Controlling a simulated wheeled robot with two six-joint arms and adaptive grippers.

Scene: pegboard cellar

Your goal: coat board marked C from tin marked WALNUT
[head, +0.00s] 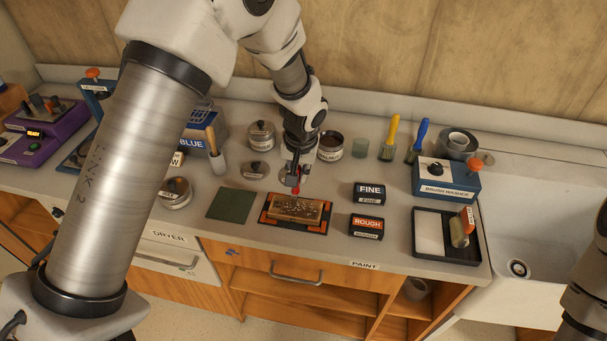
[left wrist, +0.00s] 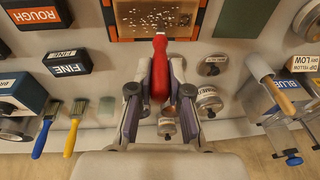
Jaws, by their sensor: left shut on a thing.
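The board (head: 297,208) lies flat on a black-and-orange mat (head: 323,226). It is brown with many pale specks on its top, and it also shows in the left wrist view (left wrist: 190,18). I cannot read a letter on it. The open tin (head: 330,155) with dark contents stands behind and right of my left gripper; its small label appears to read WALNUT. My left gripper (head: 295,180) is shut on a red-handled tool (left wrist: 160,70), probably a brush, whose end is over the board's near edge in the wrist view. Its working end is unclear. My right gripper is out of view.
FINE (head: 369,193) and ROUGH (head: 367,227) blocks sit right of the mat. A green sheet (head: 232,205) lies left. Yellow (head: 390,137) and blue (head: 417,141) brushes, a glass (head: 360,149) and the brush washer (head: 446,182) stand behind and right. The sink (head: 540,215) is far right.

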